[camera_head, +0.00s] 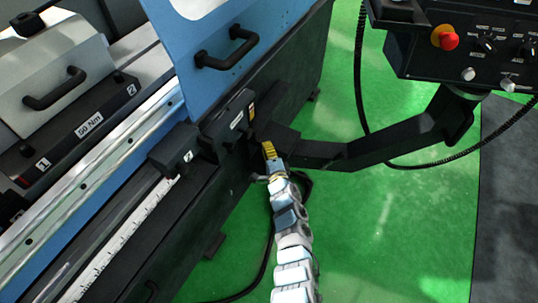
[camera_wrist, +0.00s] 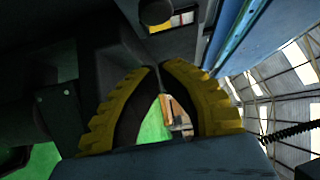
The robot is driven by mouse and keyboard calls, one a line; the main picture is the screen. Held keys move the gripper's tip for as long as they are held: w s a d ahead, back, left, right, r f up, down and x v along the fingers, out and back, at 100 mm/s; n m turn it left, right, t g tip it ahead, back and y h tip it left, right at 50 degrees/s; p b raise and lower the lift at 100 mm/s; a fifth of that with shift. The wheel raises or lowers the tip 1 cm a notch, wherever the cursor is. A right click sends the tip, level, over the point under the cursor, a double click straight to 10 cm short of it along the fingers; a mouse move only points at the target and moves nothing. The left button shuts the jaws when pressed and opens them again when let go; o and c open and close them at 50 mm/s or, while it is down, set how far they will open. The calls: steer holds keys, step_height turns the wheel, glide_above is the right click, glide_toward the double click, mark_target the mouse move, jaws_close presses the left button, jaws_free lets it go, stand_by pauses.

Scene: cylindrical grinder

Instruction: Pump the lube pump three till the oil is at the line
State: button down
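My gripper (camera_head: 269,150) reaches up to the dark front of the machine in the head view, beside the base of a black support arm. In the wrist view its yellow ribbed fingers (camera_wrist: 157,67) bow outward and their tips nearly meet, so it looks shut. I see nothing clearly held between the tips. A dark round knob (camera_wrist: 155,12) is just beyond the tips, with a small pale window or label (camera_wrist: 182,20) with yellow and red beside it. I cannot tell for sure whether these belong to lube pump three. No oil level or line can be read.
The blue machine door (camera_head: 270,25) with a black handle (camera_head: 228,50) is above and left of my gripper. The black support arm (camera_head: 390,140) carries a control panel (camera_head: 465,50) with a red stop button (camera_head: 448,40). Green floor (camera_head: 400,220) is open at right; a black cable lies near my arm.

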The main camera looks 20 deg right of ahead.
mark_target(248, 133)
steer(key=shift+w+a+b, duration=0.35)
steer(key=shift+w+b, duration=0.25)
steer(key=shift+w, duration=0.3)
steer(key=shift+w+a+b, duration=0.3)
steer(key=shift+w+b, duration=0.35)
steer(key=shift+w, duration=0.25)
steer(key=shift+w+a+b, duration=0.35)
steer(key=shift+w+b, duration=0.25)
steer(key=shift+w, duration=0.3)
steer(key=shift+d+f, duration=0.1)
steer(key=shift+d, duration=0.1)
